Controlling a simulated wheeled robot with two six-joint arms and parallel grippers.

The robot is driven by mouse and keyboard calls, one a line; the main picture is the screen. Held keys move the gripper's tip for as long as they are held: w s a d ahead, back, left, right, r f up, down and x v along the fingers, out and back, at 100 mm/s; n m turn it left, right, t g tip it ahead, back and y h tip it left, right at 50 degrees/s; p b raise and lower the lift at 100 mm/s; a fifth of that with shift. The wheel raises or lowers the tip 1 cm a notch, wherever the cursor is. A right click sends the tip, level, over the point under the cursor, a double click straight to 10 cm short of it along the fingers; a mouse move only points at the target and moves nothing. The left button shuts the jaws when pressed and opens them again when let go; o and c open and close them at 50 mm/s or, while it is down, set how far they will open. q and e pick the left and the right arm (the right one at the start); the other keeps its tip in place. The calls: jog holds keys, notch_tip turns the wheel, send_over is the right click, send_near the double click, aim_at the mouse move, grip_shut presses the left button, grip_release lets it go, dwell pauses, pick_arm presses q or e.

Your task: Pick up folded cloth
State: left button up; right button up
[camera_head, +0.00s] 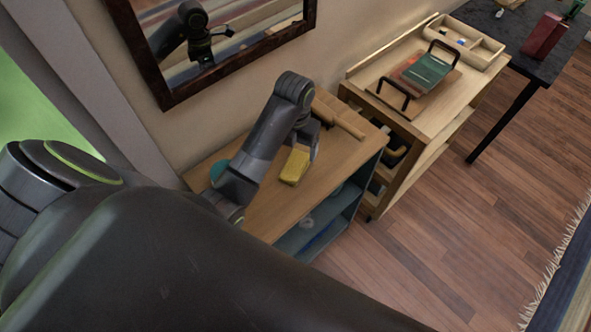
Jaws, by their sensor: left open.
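A small yellow folded cloth (294,168) lies on the wooden top of a low cabinet (262,212). My left gripper (304,148) reaches down from above, just behind the cloth's upper right end. It is open, with one finger close to the cloth's right side. The arm hides part of the gripper, and I cannot tell whether it touches the cloth. My right gripper is not in view.
A beige long object (338,117) lies behind the gripper. A teal round item (218,171) sits partly behind my arm. A wooden cart (429,119) with a tray stands right of the cabinet. A framed mirror (171,101) hangs on the wall.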

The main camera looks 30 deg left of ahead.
aim_at(296, 164)
pick_arm(q)
notch_tip(296, 164, down, 2)
jog(key=shift+f+b, duration=0.15)
jog(key=shift+b, duration=0.45)
jog(key=shift+s+d+f, duration=0.1)
jog(key=shift+f, duration=1.1)
jog(key=shift+s+d+f, duration=0.1)
jog(key=shift+f, duration=1.1)
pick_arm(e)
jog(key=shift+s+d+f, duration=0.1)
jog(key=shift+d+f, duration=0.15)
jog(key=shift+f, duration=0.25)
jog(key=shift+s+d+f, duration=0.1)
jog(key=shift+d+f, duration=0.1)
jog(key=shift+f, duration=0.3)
pick_arm(q)
jog(key=c, duration=1.1)
jog(key=shift+r, duration=0.1)
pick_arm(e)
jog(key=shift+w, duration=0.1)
